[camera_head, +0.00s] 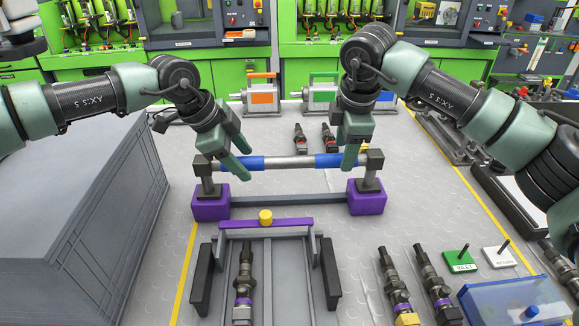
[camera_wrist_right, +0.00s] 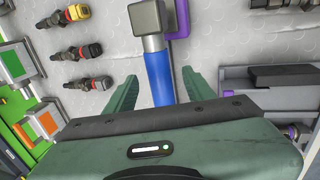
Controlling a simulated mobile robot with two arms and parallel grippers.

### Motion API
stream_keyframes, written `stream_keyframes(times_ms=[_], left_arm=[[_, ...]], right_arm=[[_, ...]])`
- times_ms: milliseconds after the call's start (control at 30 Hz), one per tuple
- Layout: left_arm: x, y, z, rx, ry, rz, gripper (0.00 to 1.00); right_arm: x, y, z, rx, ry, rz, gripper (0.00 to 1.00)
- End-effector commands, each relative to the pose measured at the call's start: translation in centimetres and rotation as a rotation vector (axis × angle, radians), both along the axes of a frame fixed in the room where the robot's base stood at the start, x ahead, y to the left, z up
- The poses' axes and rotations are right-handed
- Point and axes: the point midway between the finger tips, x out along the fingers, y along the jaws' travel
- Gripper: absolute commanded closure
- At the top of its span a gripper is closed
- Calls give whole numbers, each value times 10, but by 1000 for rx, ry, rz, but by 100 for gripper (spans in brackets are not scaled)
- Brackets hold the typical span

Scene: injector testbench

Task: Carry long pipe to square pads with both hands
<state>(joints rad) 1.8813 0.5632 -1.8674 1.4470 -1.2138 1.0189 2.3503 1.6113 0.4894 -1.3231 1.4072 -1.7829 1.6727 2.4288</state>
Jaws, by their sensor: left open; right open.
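The long pipe (camera_head: 288,162) is grey with two blue grip sections and dark elbows whose legs point down. It stands level, its dark feet appearing to rest on the left purple square pad (camera_head: 211,209) and the right purple square pad (camera_head: 367,202). My left gripper (camera_head: 238,158) is open at the left blue section. My right gripper (camera_head: 349,158) is open at the right blue section; one finger hides part of it. In the right wrist view, the right blue section (camera_wrist_right: 160,78) lies between the spread fingers of my right gripper (camera_wrist_right: 161,82), with gaps on both sides.
A frame with a purple crossbar (camera_head: 290,223) stands in front, holding an injector (camera_head: 243,285). More injectors (camera_head: 395,285) lie at front right beside a blue clear-lidded box (camera_head: 515,300). A large grey box (camera_head: 70,215) fills the left. Orange and green devices stand behind.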

Motion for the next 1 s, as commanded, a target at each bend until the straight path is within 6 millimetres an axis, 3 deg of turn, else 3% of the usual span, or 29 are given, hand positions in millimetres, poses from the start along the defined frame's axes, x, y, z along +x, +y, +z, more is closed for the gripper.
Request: stream_keyframes(times_ms=[100, 300, 700, 900, 1000], left_arm=[[4, -8, -18, 1, 2, -2, 45], [10, -16, -38, 0, 1, 0, 45], [12, -18, -43, 0, 0, 0, 45], [12, -18, -43, 0, 0, 0, 100], [12, -18, -43, 0, 0, 0, 100]], right_arm=[[5, 0, -20, -1, 3, -1, 46], [11, 0, -41, 0, 0, 0, 46], [13, 0, -46, 0, -1, 0, 46], [13, 0, -46, 0, -1, 0, 100], [13, 0, -46, 0, -1, 0, 100]])
